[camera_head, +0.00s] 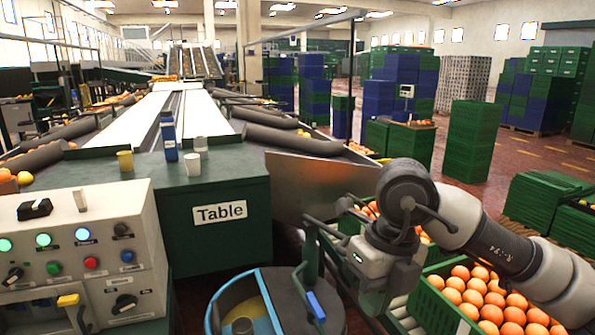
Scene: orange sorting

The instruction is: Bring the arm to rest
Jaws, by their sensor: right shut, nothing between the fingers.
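My right arm comes in from the right edge and bends at a dark round joint left of the orange crates. My right gripper (322,220) is at the arm's end, just right of the green table (216,238) with the "Table" sign. It is shut with nothing in it. Its thin dark fingers point left, in front of a grey metal sheet, and are hard to make out against the dark parts behind. My left gripper is not in view.
A green crate of oranges (433,306) lies below my right arm. A blue-rimmed bin (216,307) stands at the front. A control panel (70,225) is at left. A blue bottle (169,140), a white cup (201,146) and a yellow cup (125,161) stand on the table.

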